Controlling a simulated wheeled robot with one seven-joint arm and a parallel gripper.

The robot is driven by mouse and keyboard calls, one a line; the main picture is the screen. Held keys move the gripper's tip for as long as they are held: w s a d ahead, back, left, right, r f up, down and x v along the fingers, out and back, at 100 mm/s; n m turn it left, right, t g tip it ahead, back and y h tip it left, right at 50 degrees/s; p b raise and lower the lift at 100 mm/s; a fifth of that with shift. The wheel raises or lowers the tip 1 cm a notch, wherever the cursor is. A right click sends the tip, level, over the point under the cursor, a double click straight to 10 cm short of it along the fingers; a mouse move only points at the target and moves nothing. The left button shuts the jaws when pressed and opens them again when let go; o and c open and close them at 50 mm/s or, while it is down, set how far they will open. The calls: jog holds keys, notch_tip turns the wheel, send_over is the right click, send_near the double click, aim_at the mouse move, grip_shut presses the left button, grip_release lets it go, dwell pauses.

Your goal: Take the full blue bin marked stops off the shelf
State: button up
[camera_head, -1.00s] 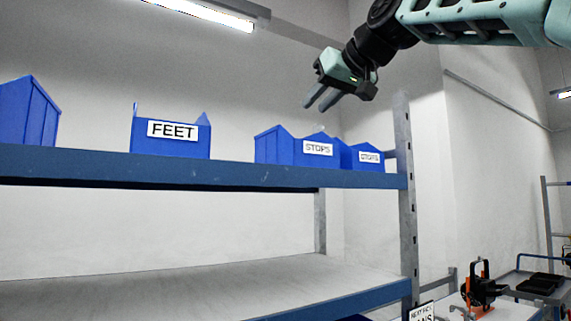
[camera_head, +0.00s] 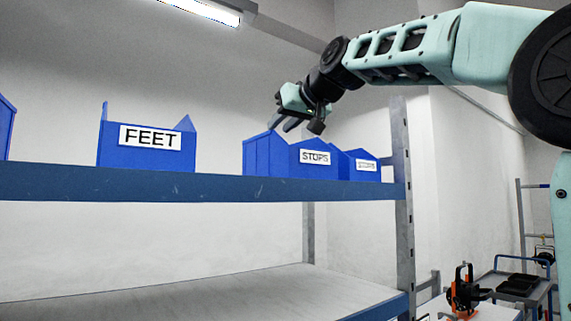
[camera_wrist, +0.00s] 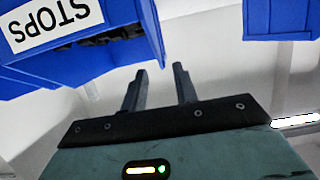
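Two blue bins marked STOPS stand side by side at the right end of the upper shelf in the head view: a nearer left one (camera_head: 313,172) and a right one (camera_head: 366,176). Their insides are hidden there. In the wrist view, a blue bin with an upside-down STOPS label (camera_wrist: 55,22) is at upper left, with dark contents partly visible inside. I cannot tell which of the two it is. My gripper (camera_head: 282,125) is just above the left bin's top edge in the picture. In the wrist view its two fingers (camera_wrist: 160,72) are apart and empty.
A blue FEET bin (camera_head: 148,155) stands left on the same blue-edged shelf (camera_head: 130,184). Another blue bin is cut off at far left. A grey post (camera_head: 402,200) bounds the shelf's right end. Another blue bin wall (camera_wrist: 282,18) is at upper right in the wrist view.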

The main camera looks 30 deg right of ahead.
aim_at(266, 134)
jog(key=shift+p+x, duration=0.35)
jog(key=shift+x, duration=0.9)
jog(key=p+x, duration=0.2)
jog(key=r+p+x, duration=0.1)
jog(key=x, duration=0.1)
jog(key=shift+w+f+p, duration=0.1)
jog(key=shift+w+p, duration=0.2)
jog(key=shift+p, duration=0.05)
jog(key=shift+w+a+f, duration=0.1)
jog(key=shift+w+f, duration=0.15)
jog(key=shift+w, duration=0.15)
grip_shut()
jog(key=shift+r, duration=0.15)
